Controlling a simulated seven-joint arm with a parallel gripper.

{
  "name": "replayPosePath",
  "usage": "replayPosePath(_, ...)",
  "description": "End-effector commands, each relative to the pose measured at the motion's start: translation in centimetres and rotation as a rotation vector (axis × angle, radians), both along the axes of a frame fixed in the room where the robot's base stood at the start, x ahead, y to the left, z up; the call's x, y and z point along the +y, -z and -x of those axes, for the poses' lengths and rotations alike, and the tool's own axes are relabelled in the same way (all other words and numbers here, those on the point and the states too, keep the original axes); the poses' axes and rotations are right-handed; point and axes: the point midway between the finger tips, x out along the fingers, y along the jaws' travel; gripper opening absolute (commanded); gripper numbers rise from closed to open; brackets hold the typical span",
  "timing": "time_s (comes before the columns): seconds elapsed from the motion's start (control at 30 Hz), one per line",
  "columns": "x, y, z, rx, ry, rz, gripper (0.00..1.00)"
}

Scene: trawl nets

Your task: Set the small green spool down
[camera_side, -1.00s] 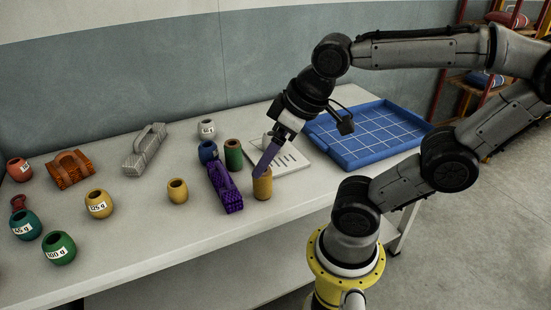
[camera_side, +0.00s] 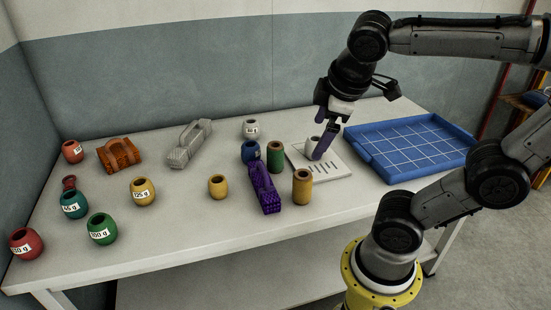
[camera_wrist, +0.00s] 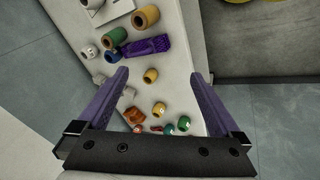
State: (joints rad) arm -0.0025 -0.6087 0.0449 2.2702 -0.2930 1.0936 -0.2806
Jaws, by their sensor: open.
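The small green spool (camera_side: 275,157) stands upright on the table, between the blue jar and the white sheet (camera_side: 331,168). It also shows near the top of the wrist view (camera_wrist: 118,34). My gripper (camera_side: 320,148) has purple fingers and is over the sheet, to the right of the green spool. In the wrist view my gripper (camera_wrist: 160,74) has its fingers wide apart with nothing between them at the tips. A whitish spool (camera_side: 310,148) on the sheet is partly hidden behind a finger in the side view.
A tan spool (camera_side: 302,187) and a purple net bundle (camera_side: 264,188) stand close to the green spool. A blue gridded tray (camera_side: 447,166) is at right. Yellow spool (camera_side: 217,186), grey bundle (camera_side: 190,144), orange bundle (camera_side: 119,155) and several labelled jars are left.

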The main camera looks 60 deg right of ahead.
Motion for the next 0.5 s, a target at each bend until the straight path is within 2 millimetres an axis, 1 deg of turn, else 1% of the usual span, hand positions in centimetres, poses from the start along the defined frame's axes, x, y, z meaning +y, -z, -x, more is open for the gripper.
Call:
replayPosePath(0.03, -0.9, -0.5, -1.1, 0.050, -0.028, 0.056, 1.00)
replayPosePath(0.1, -2.2, -1.1, -2.7, 0.120, -0.066, 0.135, 1.00)
replayPosePath(0.17, -3.3, -1.5, -4.2, 0.188, -0.101, 0.204, 1.00)
replayPosePath(0.27, -5.2, -1.9, -7.3, 0.311, -0.158, 0.320, 1.00)
replayPosePath(0.3, -6.0, -1.9, -8.6, 0.363, -0.181, 0.365, 1.00)
replayPosePath(0.37, -7.0, -1.7, -10.6, 0.439, -0.213, 0.428, 1.00)
replayPosePath(0.5, -9.0, -0.4, -15.3, 0.613, -0.284, 0.559, 1.00)
